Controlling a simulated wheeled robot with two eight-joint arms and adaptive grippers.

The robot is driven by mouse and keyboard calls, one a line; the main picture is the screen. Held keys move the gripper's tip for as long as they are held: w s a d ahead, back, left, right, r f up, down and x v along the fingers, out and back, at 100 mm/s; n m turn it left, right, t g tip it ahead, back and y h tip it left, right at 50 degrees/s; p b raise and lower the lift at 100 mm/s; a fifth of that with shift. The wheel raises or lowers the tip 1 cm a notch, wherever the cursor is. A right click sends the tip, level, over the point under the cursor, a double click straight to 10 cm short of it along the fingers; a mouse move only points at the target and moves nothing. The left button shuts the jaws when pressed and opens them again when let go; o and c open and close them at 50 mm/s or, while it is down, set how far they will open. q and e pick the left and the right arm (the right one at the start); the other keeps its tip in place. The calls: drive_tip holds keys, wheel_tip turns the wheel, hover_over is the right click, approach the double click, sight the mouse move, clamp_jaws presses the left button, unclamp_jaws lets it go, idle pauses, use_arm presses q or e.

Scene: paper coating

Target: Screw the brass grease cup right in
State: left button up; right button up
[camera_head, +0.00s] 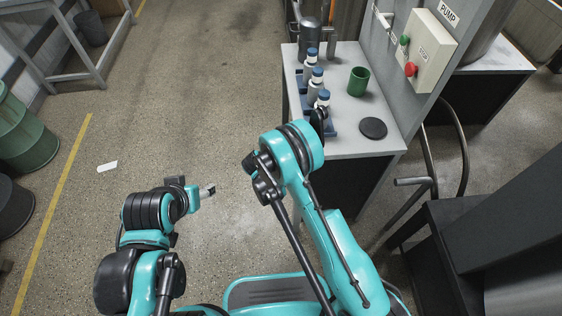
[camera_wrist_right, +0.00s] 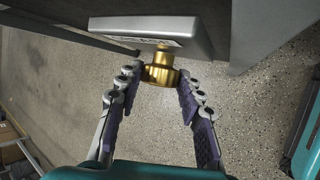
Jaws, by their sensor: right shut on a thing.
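The brass grease cup (camera_wrist_right: 160,68) shows in the right wrist view, against the edge of a grey metal block (camera_wrist_right: 150,32). Its narrow stem points to the block, and its knurled body sits between my right fingertips. My right gripper (camera_wrist_right: 159,82) is shut on the cup, one finger on each side. In the head view the right gripper (camera_head: 318,118) is partly hidden behind my arm at the table's left edge, and the cup cannot be seen. My left gripper (camera_head: 207,191) is over bare floor, away from the table; its fingers are too small to read.
The grey table (camera_head: 345,146) holds several blue-capped bottles (camera_head: 317,75) in a blue rack, a green cup (camera_head: 358,81) and a black disc (camera_head: 373,128). A control box (camera_head: 418,50) with green and red buttons hangs behind.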

idle(0.3)
drive_tip(key=o, duration=1.2)
drive_tip(key=shift+c, duration=0.2)
drive_tip(key=v, duration=1.2)
drive_tip(key=shift+s+f, duration=0.2)
drive_tip(key=shift+r, duration=0.1)
